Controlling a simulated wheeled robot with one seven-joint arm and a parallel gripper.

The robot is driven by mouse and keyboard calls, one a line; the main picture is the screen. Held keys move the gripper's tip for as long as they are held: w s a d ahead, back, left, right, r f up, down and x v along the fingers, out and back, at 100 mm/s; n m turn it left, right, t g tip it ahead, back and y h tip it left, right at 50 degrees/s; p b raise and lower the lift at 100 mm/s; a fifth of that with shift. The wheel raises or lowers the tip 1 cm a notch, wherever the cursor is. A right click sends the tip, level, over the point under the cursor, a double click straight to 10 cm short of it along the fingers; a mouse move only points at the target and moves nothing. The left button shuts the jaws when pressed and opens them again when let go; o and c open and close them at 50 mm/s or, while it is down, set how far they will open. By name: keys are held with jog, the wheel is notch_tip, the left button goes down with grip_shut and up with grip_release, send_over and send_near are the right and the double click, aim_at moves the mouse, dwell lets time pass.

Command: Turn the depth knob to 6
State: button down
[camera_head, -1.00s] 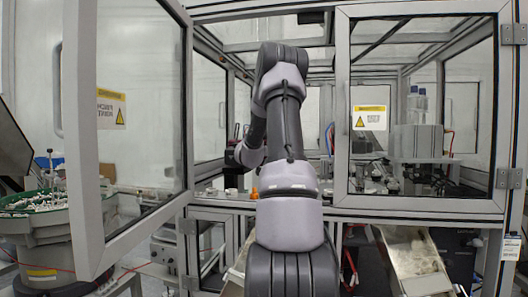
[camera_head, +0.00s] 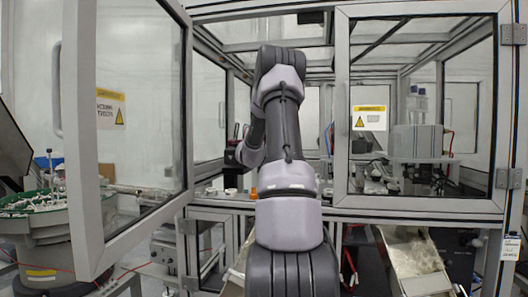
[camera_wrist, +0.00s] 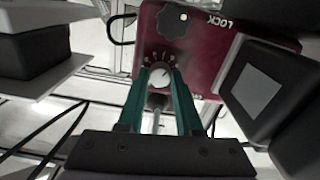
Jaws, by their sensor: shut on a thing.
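The depth knob (camera_wrist: 158,77) is a small round pale knob on a dark red panel (camera_wrist: 205,50) in the wrist view. Marks ring part of it, but its numbers are too small to read. My gripper (camera_wrist: 161,80) has two green fingers, shut on the knob from both sides. The white word LOCK stands at the panel's upper right, near a dark lobed knob (camera_wrist: 172,22). In the head view my arm reaches into the cell, and the depth knob cannot be made out there.
In the wrist view a dark block with a grey square face (camera_wrist: 252,92) stands close on the right. Another dark block (camera_wrist: 35,50) is at the left. In the head view the left glass door (camera_head: 135,110) stands open; the right door (camera_head: 425,110) is shut.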

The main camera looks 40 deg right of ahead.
jog(key=n, duration=1.1)
dwell(0.6)
jog(key=c, duration=0.6)
grip_release()
jog(key=shift+a, duration=0.1)
jog(key=v, duration=1)
jog(key=shift+s+a, duration=0.25)
